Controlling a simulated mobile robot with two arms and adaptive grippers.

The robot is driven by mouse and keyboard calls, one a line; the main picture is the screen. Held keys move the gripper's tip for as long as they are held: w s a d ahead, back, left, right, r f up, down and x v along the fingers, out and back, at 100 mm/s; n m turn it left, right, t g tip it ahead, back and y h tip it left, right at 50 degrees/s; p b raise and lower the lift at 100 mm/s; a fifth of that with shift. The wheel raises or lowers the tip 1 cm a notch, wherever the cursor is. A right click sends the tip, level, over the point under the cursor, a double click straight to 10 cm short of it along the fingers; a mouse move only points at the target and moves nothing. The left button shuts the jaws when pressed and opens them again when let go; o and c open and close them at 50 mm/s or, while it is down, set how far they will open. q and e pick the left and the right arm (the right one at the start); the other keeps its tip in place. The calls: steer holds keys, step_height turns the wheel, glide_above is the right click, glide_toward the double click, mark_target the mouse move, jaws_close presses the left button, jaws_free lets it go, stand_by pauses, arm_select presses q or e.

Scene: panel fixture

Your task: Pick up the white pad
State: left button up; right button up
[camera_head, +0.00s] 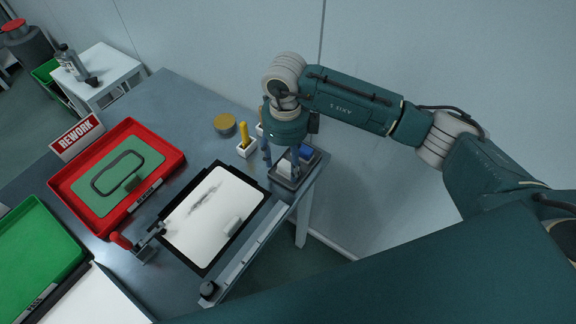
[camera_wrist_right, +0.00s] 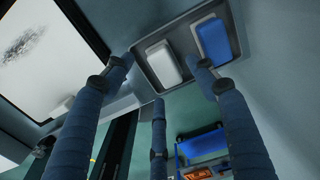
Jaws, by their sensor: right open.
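The white pad (camera_head: 285,168) lies in a small dark tray (camera_head: 287,184) at the right end of the table, next to a blue pad (camera_head: 305,152). In the right wrist view the white pad (camera_wrist_right: 163,62) lies left of the blue pad (camera_wrist_right: 213,42), both flat in the tray (camera_wrist_right: 147,73). My right gripper (camera_head: 281,157) points down over the tray, its fingers spread and empty. In the right wrist view the fingertips (camera_wrist_right: 161,80) stand apart around the white pad's near end; contact is not visible. My left gripper is out of view.
A yellow-handled item (camera_head: 244,133) and a round tin (camera_head: 225,124) stand behind. A red REWORK tray (camera_head: 172,160) is farther left.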

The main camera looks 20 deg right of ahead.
mark_target(286, 168)
steer(key=shift+f, duration=1.25)
steer(key=c, duration=1.3)
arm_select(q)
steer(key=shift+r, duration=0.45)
arm_select(e)
steer(key=shift+o, duration=0.2)
steer(key=shift+r, duration=0.15)
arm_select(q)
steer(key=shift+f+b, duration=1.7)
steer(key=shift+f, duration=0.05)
arm_select(e)
step_height(286, 168, up, 20)
